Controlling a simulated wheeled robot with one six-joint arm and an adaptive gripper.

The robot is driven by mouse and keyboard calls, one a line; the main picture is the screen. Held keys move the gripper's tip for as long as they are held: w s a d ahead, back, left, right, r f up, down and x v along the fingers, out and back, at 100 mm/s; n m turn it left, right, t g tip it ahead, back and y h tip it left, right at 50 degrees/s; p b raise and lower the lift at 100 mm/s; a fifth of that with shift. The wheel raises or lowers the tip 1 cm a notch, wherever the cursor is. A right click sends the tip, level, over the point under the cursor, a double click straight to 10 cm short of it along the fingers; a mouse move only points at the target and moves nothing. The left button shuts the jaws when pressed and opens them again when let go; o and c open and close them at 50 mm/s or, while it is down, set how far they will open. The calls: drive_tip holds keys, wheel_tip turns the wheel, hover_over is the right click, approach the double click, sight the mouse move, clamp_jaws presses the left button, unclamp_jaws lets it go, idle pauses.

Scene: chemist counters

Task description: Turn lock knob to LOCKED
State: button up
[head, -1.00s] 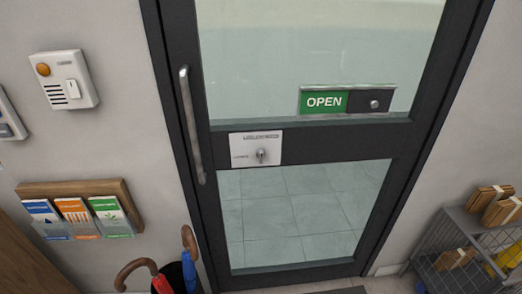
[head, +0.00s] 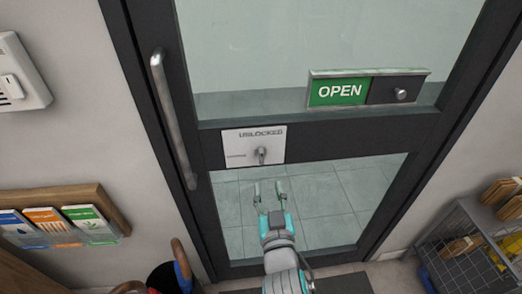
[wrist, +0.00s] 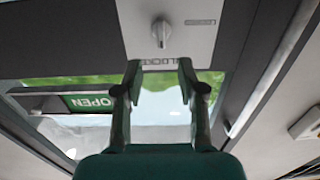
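The lock knob (head: 262,155) is a small grey metal lever on a white lock plate (head: 236,146) on the door's middle rail. The plate's upper label reads UNLOCKED; a smaller label at its left is too small to read. The knob points roughly up and down. In the wrist view the knob (wrist: 161,32) shows at the top, beyond the fingertips. My gripper (head: 269,188) is open and empty, below the plate in the head view and apart from the knob. Its two fingers (wrist: 159,75) are spread in the wrist view.
The glass door has a dark frame and a long vertical handle (head: 174,120) left of the plate. A green OPEN sign (head: 340,91) with a slider knob (head: 400,94) is at upper right. Umbrellas, a leaflet rack (head: 60,212) and a wire basket (head: 460,250) stand at the sides.

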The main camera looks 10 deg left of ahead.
sight(262, 158)
drive_tip(key=x, duration=1.1)
drive_tip(key=shift+w+a+r, duration=0.1)
drive_tip(key=shift+a+r, duration=0.05)
clamp_jaws()
